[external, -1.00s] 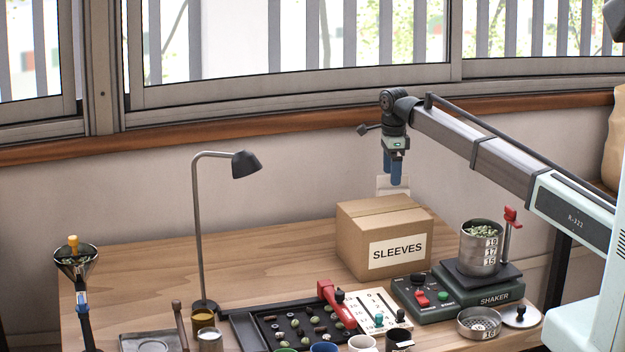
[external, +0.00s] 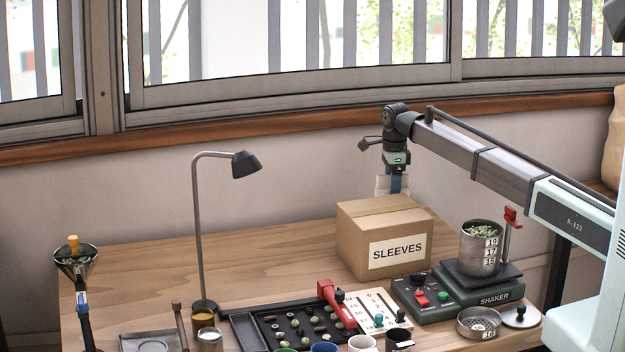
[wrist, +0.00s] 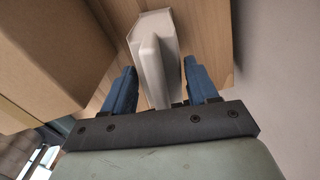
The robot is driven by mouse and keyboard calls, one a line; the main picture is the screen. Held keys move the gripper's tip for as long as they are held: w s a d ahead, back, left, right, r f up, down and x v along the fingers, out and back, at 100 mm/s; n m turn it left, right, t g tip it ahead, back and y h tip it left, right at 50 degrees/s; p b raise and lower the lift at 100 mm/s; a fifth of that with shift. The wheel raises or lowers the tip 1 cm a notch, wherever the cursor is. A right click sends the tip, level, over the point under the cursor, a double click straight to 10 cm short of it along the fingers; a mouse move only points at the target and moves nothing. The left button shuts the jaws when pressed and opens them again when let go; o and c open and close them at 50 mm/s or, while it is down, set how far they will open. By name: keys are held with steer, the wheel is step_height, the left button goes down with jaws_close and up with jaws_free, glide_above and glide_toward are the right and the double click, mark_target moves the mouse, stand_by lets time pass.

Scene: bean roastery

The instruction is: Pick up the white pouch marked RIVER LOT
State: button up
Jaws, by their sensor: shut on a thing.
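The white pouch (external: 382,186) stands behind the cardboard box, with only its top strip showing in the external view. In the wrist view the pouch (wrist: 151,62) lies between the two blue fingers, and no lettering can be read on it. My gripper (external: 396,186) points down behind the box and is shut on the upper part of the pouch. In the wrist view the fingers of my gripper (wrist: 159,66) flank the pouch on both sides. The lower part of the pouch is hidden by the box in the external view.
The cardboard box marked SLEEVES (external: 363,244) stands close in front of the pouch. The wall (wrist: 275,70) is close on the other side. A green shaker (external: 458,290) with a metal canister (external: 481,255) stands to the right. A desk lamp (external: 199,235) stands left; bare table lies behind it.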

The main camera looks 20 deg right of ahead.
jaws_close()
stand_by(0.3)
